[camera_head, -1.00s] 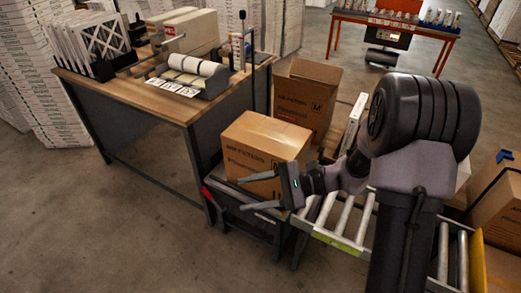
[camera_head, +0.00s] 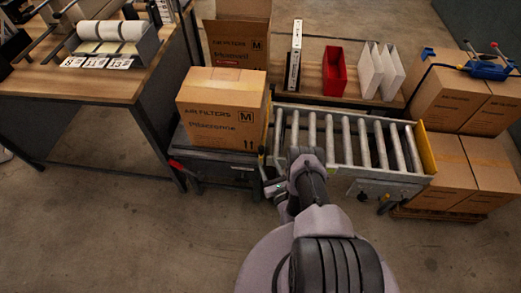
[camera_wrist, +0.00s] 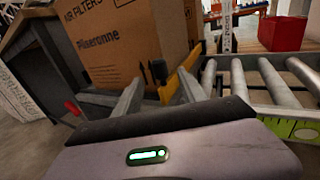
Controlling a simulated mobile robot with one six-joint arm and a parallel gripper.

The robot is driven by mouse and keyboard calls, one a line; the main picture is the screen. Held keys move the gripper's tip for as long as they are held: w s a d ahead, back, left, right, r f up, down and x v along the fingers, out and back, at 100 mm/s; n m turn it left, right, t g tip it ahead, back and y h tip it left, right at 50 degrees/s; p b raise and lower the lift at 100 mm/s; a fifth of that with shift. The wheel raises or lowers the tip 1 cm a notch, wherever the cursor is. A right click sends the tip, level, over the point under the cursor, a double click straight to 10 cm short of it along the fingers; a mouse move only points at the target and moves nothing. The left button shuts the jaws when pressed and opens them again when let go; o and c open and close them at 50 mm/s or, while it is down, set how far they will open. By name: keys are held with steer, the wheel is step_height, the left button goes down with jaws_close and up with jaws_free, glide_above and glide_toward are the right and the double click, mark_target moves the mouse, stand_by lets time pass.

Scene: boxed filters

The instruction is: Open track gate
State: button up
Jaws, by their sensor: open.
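The roller track (camera_head: 345,143) runs to the right of the black stand holding a large carton (camera_head: 222,110). In the wrist view, a yellow upright plate with a black knob, seemingly the track gate (camera_wrist: 178,84), stands between the carton (camera_wrist: 120,45) and the rollers (camera_wrist: 240,80). In the head view the gate shows only as a small dark-and-yellow piece (camera_head: 262,158) at the track's left end. My gripper (camera_wrist: 158,88) is open, its two fingers pointing at the gate, one either side of the knob in that view. Contact cannot be told. The gripper in the head view (camera_head: 268,182) is partly hidden by my arm.
A workbench (camera_head: 80,85) with label rolls stands at left. Stacked cartons (camera_head: 450,165) stand at right. The floor in front is clear.

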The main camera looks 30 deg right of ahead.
mark_target(262, 153)
steer(key=w+b, duration=0.1)
steer(key=w, duration=0.4)
steer(key=w+d+b, duration=0.1)
steer(key=w, duration=0.2)
steer(key=shift+w+f+b, duration=0.15)
steer(key=shift+b, duration=0.2)
jaws_close()
stand_by(0.8)
